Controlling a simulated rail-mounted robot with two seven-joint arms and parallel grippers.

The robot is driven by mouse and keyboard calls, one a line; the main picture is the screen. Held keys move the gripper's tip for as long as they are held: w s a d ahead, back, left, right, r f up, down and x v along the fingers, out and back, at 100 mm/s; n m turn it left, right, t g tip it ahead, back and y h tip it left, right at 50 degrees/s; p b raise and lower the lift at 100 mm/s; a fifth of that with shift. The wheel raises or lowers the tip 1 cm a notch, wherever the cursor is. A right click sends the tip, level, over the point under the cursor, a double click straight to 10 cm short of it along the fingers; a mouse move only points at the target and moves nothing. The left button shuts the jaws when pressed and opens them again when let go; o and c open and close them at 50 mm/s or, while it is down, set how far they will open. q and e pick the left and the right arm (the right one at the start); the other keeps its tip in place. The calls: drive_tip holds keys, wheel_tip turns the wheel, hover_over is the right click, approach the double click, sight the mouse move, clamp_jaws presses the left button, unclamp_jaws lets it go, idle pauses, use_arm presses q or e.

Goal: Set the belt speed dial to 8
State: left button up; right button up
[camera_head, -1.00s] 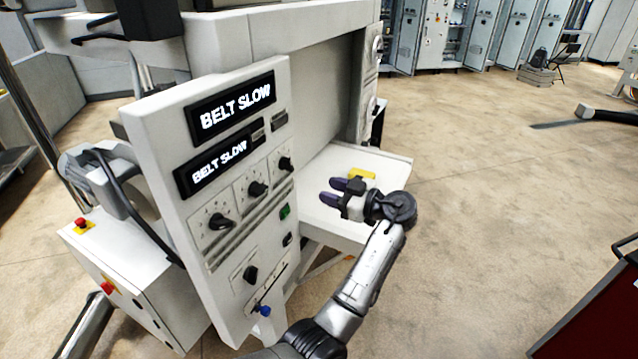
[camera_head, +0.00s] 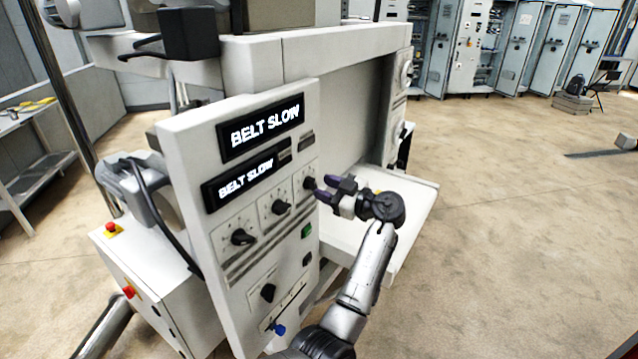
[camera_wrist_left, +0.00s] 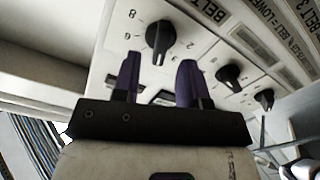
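A row of black dials runs along the white control panel: a left dial (camera_head: 241,237), a middle dial (camera_head: 280,207) and a right dial (camera_head: 310,183). I cannot read which is named belt speed. Two black displays, upper (camera_head: 262,130) and lower (camera_head: 241,181), read "BELT SLOW". My left gripper (camera_head: 324,188) is at the right dial, its purple fingers open. In the left wrist view the fingers (camera_wrist_left: 160,63) point at a black dial (camera_wrist_left: 160,36) with a numbered scale. The knob shows just beyond and between the tips; contact cannot be told. My right gripper is not in view.
Lower on the panel are a green button (camera_head: 307,230), another black knob (camera_head: 268,292) and a blue-tipped lever (camera_head: 279,329). A white tray (camera_head: 405,215) lies behind my left arm. Open floor (camera_head: 500,230) stretches to the right.

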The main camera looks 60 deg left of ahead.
sight(313, 184)
use_arm(q)
drive_tip(key=shift+x, duration=1.2)
drive_tip(key=shift+c, duration=0.2)
clamp_jaws()
